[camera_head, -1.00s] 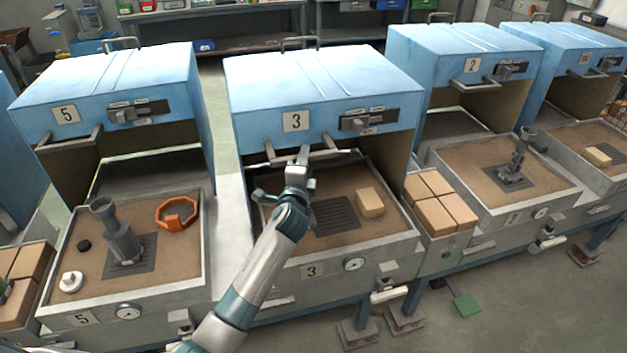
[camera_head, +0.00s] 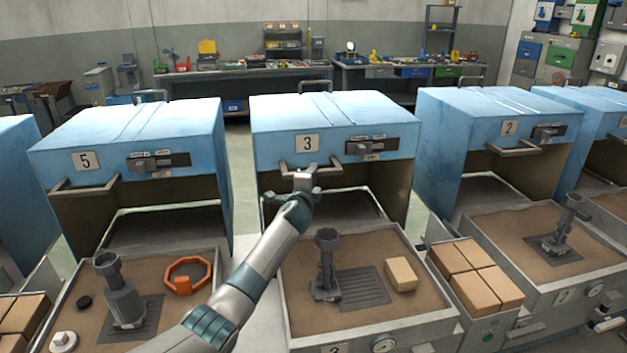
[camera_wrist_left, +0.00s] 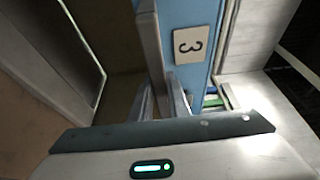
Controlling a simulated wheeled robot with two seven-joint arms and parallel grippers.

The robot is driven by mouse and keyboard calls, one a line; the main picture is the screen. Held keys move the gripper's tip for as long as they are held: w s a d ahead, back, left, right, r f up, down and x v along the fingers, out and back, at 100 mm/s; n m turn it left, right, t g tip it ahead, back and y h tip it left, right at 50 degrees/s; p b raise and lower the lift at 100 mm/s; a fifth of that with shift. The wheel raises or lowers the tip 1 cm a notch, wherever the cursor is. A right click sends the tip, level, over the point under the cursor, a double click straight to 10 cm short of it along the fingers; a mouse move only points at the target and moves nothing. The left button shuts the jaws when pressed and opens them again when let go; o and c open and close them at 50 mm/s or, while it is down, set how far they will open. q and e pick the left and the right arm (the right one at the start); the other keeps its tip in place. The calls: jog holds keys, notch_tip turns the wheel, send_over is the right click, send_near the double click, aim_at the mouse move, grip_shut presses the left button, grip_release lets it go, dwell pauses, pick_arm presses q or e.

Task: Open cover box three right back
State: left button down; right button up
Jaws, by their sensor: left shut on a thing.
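The blue cover of box three (camera_head: 335,130), with a "3" plate, is raised at its front above the sand tray (camera_head: 445,318). My left gripper (camera_head: 303,174) is at the left part of the grey handle bar (camera_head: 338,157) on the cover's front and shut on it. In the left wrist view the fingers (camera_wrist_left: 165,100) close around the bar, beside the number plate (camera_wrist_left: 191,45). In the tray stand a grey metal shell part (camera_head: 326,265) on a slotted plate and a tan block (camera_head: 401,274). My right gripper is not in view.
Box five (camera_head: 130,140) stands to the left with its cover up, an orange ring (camera_head: 188,275) in its tray. Box two (camera_head: 500,120) stands to the right, also open. Tan bricks (camera_head: 475,272) sit between boxes three and two. A workbench (camera_head: 240,85) lines the back wall.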

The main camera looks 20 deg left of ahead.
pick_arm(q)
jog(key=shift+w, duration=0.1)
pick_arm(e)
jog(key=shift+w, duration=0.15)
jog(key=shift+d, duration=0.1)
pick_arm(q)
jog(key=c, duration=1.7)
grip_release()
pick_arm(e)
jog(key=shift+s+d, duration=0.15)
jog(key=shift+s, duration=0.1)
